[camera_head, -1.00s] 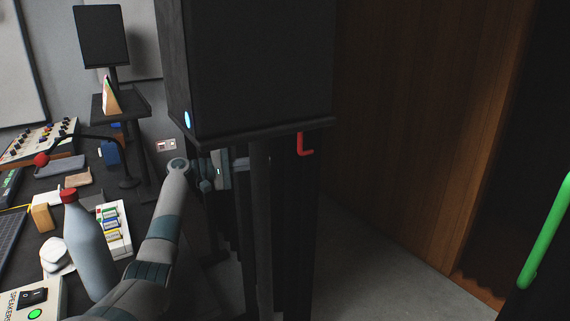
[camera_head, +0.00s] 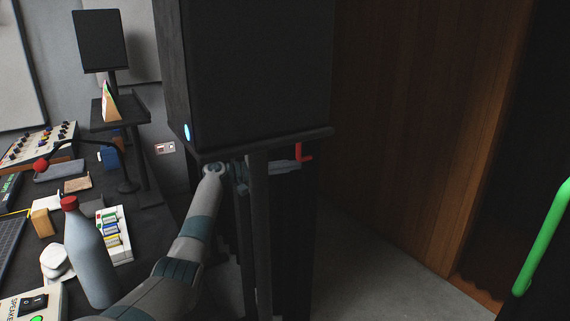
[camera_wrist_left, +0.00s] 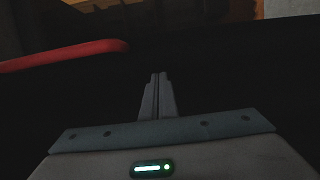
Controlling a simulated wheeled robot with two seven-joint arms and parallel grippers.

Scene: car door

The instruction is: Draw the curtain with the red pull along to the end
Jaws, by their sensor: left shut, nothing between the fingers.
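The red pull (camera_head: 304,154) is a small bent handle on a dark curtain (camera_head: 297,235), below and behind the big black speaker in the head view. My left gripper (camera_head: 301,162) reaches behind the speaker stand, its tip beside the red pull. In the left wrist view the gripper (camera_wrist_left: 157,78) is shut and empty, fingers together. There the red pull (camera_wrist_left: 65,54) runs in from the left edge, left of and beyond the fingertips, apart from them in the picture. Part of the left arm is hidden by the stand. My right gripper is not in view.
The black speaker (camera_head: 255,70) and its stand post (camera_head: 259,235) stand in front of my left arm. A desk at left holds a bottle (camera_head: 88,250) and mixers. A green handle (camera_head: 543,238) is at far right. Grey floor (camera_head: 370,265) is open before the wooden panel.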

